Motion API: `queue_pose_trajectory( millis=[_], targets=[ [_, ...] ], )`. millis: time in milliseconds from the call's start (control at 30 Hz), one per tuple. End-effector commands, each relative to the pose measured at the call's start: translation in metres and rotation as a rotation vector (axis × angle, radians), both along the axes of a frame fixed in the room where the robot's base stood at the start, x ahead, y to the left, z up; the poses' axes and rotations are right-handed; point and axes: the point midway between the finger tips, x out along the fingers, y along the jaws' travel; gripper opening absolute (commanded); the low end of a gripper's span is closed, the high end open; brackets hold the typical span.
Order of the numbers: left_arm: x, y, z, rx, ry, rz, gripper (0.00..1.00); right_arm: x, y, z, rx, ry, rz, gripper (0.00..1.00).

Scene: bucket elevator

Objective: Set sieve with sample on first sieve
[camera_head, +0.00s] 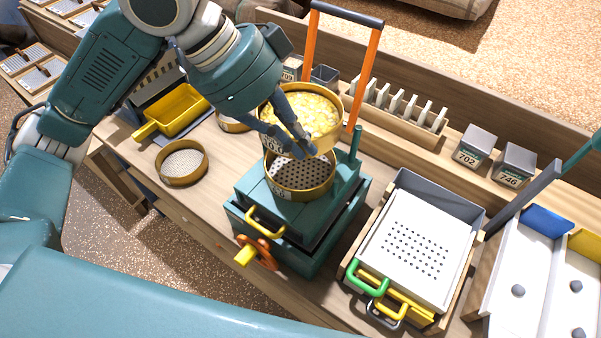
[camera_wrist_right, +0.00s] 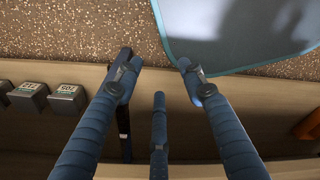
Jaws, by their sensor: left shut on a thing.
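My left gripper (camera_head: 295,148) is shut on a round yellow-rimmed sieve (camera_head: 333,128) that holds a pale yellow grainy sample (camera_head: 302,108). It holds this sieve in the air, above and slightly behind the first sieve (camera_head: 300,192) in the head view. The first sieve is empty, has a dark perforated bottom and sits on the teal shaker (camera_head: 338,232). The held sieve overlaps the first sieve's far rim in the picture, and its underside is hidden. My right gripper (camera_wrist_right: 158,68) shows in the right wrist view with its fingers apart and nothing between them.
An orange-legged frame (camera_head: 369,75) stands behind the shaker. A fine-mesh sieve (camera_head: 181,164) and a yellow tray (camera_head: 178,110) lie to the left. A white perforated tray (camera_head: 418,235) stands right. Boxes marked 702 (camera_head: 474,147) and 746 (camera_head: 514,162) stand at the back right.

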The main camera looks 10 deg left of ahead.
Motion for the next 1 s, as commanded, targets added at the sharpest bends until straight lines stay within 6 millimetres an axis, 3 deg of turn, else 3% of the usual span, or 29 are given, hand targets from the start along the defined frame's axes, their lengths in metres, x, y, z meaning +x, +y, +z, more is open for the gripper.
queue_pose_trajectory(
  millis=[100, 200, 600, 1000],
  targets=[
    [-0.001, 0.000, -0.029, -0.001, 0.004, 0.001, 0.00, 0.000, -0.004, 0.001, -0.004, 0.000, -0.002, 0.40],
    [-0.001, 0.000, -0.045, -0.001, 0.001, -0.001, 0.00, 0.000, -0.007, 0.001, -0.008, 0.000, -0.004, 0.40],
    [0.000, 0.000, -0.089, -0.001, 0.000, 0.001, 0.00, 0.001, -0.010, 0.002, -0.012, 0.000, -0.003, 0.40],
    [0.000, 0.000, -0.096, -0.001, -0.003, 0.001, 0.00, 0.001, -0.008, 0.001, -0.009, -0.001, 0.000, 0.40]
  ],
)
